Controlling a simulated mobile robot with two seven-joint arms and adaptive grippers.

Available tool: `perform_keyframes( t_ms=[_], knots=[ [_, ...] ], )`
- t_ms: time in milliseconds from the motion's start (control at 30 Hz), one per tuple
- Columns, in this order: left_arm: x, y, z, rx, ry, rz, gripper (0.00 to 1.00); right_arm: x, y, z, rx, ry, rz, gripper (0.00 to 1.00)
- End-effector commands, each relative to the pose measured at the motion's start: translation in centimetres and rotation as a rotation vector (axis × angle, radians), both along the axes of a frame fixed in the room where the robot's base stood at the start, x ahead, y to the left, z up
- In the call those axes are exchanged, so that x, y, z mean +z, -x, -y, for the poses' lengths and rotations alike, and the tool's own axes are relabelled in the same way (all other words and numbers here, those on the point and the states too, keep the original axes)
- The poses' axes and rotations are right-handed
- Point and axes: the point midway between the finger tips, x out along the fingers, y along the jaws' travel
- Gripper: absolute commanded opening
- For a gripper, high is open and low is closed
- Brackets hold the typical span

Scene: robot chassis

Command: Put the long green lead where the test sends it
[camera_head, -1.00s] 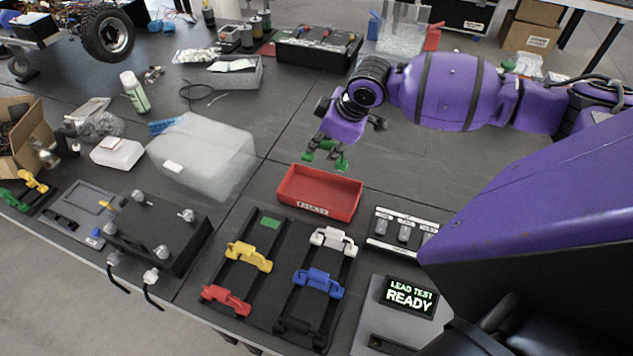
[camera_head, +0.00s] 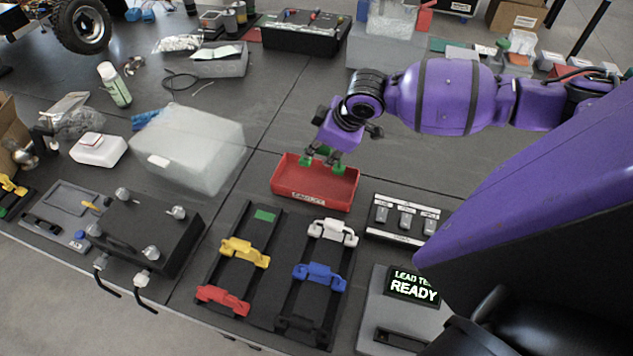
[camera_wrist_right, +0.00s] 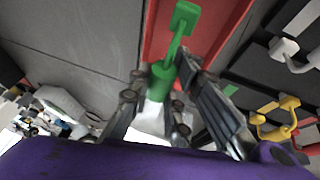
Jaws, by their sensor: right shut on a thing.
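My right gripper (camera_head: 322,157) is shut on the green lead (camera_head: 338,169) above the back part of the red tray (camera_head: 314,199). The lead's two green ends show on either side of the fingers. In the right wrist view the fingers (camera_wrist_right: 163,88) grip one green end, and the other green end (camera_wrist_right: 186,17) shows against the red tray (camera_wrist_right: 222,28). I cannot tell whether the lead touches the tray. The lead tester's screen (camera_head: 414,287) reads "LEAD TEST READY". My left gripper is not in view.
A black rack (camera_head: 228,268) holds yellow (camera_head: 245,253), red (camera_head: 222,299), white (camera_head: 333,232) and blue (camera_head: 320,277) leads; its green-marked place (camera_head: 264,215) is empty. A panel of grey pieces (camera_head: 405,218) sits right of the tray. A clear bin (camera_head: 190,147) stands left.

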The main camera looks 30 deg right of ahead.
Motion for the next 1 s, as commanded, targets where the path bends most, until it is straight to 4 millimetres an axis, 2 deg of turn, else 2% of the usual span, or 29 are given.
perform_keyframes(
  t_ms=[33,67,200,433,500,633,767,1000],
  knots=[
    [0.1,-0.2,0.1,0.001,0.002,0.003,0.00,0.1,0.0,0.0,0.000,0.000,0.001,0.00],
    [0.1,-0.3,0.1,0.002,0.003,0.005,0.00,0.1,0.0,0.0,0.000,0.000,0.001,0.20],
    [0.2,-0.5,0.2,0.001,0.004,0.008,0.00,0.1,0.0,0.0,0.000,0.000,0.001,0.39],
    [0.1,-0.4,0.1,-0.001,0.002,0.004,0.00,0.1,0.0,0.0,0.000,0.000,0.001,0.40],
    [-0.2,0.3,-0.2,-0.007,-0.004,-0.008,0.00,0.1,0.0,0.0,0.000,0.001,0.001,0.40],
    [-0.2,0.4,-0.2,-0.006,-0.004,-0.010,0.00,0.8,0.3,0.2,0.000,0.002,0.002,0.40],
    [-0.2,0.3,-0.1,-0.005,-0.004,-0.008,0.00,2.7,1.2,0.5,0.000,0.004,0.002,0.40],
    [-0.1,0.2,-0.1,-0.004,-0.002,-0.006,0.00,7.5,3.3,1.1,0.000,0.006,0.002,0.40]
  ],
)
